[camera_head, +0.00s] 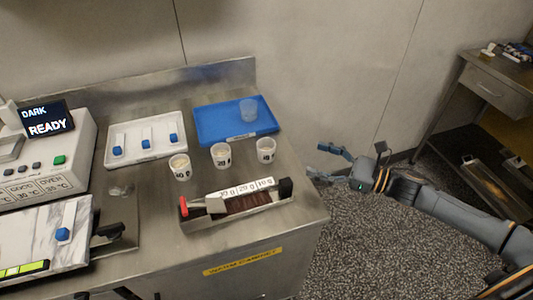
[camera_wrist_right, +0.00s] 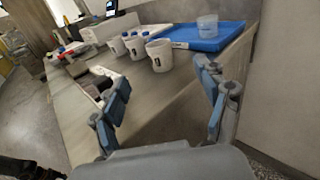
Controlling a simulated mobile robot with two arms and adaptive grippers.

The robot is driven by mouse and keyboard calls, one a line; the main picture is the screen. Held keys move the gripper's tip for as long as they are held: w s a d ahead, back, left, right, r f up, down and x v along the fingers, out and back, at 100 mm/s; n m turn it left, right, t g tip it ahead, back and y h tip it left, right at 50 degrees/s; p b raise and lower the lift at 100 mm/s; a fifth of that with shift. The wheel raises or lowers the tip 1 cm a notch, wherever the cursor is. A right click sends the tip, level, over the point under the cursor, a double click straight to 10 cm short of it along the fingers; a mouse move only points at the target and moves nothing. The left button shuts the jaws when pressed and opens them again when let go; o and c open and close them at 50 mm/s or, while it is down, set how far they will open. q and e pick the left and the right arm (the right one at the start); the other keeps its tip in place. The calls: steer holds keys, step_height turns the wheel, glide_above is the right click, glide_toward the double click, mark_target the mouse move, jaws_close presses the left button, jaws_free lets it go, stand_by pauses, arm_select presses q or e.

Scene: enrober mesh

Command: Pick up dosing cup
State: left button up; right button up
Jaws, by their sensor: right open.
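A clear, empty-looking cup (camera_head: 249,110) stands upright on the blue tray (camera_head: 207,128) at the back right of the steel table; it also shows in the right wrist view (camera_wrist_right: 207,27). Three labelled whitish cups stand in front of the trays: a left one (camera_head: 180,167), a middle one (camera_head: 221,155) and a right one (camera_head: 266,150). I cannot tell by name which is the dosing cup. My right gripper (camera_head: 319,160) is open and empty, off the table's right edge. In the right wrist view its fingers (camera_wrist_right: 163,78) are spread, with the cups beyond. My left gripper is not recognisable.
A white tray (camera_head: 146,150) with blue-ended tools lies left of the blue tray. A metal rack (camera_head: 236,204) with a red-and-white tool sits at the front edge. A control unit (camera_head: 45,160) and marble slab (camera_head: 50,238) fill the left. Open floor lies right.

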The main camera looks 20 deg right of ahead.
steer(key=p, duration=0.2)
glide_toward(270, 145)
steer(key=x, duration=0.4)
steer(key=shift+w+r, duration=0.15)
steer(key=shift+w, duration=0.25)
steer(key=p+x, duration=0.1)
steer(key=x, duration=0.1)
steer(key=p+x, duration=0.1)
steer(key=x, duration=0.1)
steer(key=shift+a, duration=0.5)
steer(key=shift+w+a+f, duration=0.2)
steer(key=shift+a+f, duration=0.05)
arm_select(q)
steer(key=r, duration=0.2)
steer(key=w+r, duration=0.1)
steer(key=r, duration=0.1)
steer(key=shift+r, duration=0.15)
arm_select(e)
steer(key=shift+c, duration=0.3)
steer(key=c, duration=1.1)
